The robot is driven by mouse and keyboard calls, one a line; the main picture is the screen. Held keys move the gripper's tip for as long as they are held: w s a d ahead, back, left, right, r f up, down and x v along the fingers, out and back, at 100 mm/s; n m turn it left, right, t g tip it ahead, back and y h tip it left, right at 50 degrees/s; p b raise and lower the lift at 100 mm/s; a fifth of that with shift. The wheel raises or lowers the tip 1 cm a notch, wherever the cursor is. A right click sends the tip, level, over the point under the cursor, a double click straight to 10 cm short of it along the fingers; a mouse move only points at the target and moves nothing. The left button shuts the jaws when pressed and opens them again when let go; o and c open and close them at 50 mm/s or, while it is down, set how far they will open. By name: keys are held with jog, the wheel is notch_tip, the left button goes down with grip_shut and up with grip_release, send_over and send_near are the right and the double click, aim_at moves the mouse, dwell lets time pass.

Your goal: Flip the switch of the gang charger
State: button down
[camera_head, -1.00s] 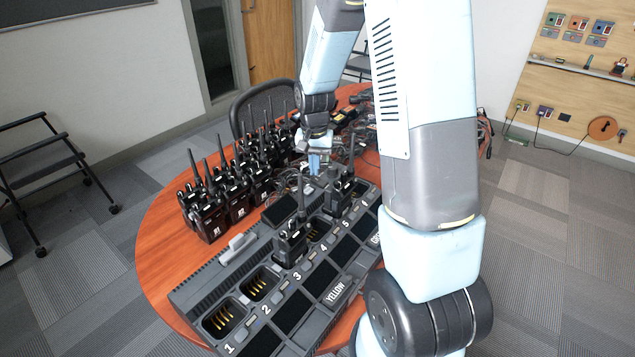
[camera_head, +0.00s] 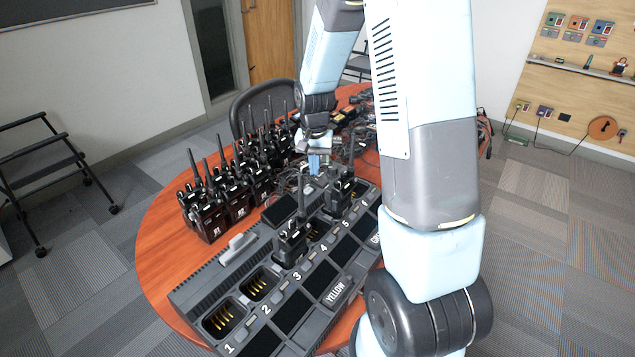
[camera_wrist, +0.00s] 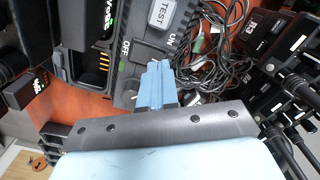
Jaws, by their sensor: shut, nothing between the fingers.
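The gang charger (camera_head: 190,290) is a long dark grey unit with numbered bays and a YELLOW label, lying on the table. In the wrist view, its end panel (camera_wrist: 128,72) carries OFF, ON and TEST labels. The switch (camera_wrist: 150,53) is a dark piece between OFF and ON. I cannot tell which way it is tilted. My gripper (camera_head: 319,170) is at the charger's far end, with its blue fingers pointing down. In the wrist view, the shut, empty fingertips (camera_wrist: 158,66) are just below the switch. I cannot tell whether they touch it.
Radios (camera_head: 290,243) stand in some charger bays. Several more radios (camera_head: 210,212) stand in rows on the round wooden table (camera_head: 155,240), left of the charger. Tangled black cables (camera_wrist: 225,65) lie beside the switch end. A chair (camera_head: 255,105) stands behind the table.

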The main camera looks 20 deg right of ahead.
jog(key=shift+f, duration=0.85)
dwell(0.6)
jog(key=shift+r, duration=3.55)
jog(key=s+r+n+t, duration=0.3)
jog(key=s+r, duration=0.9)
jog(key=r, duration=0.4)
jog(key=s+r+n+t, duration=0.2)
jog(key=s+r, duration=0.3)
jog(key=s, duration=0.9)
jog(key=shift+a+r+t, duration=0.2)
jog(key=shift+a+t, duration=0.05)
jog(key=shift+t, duration=0.05)
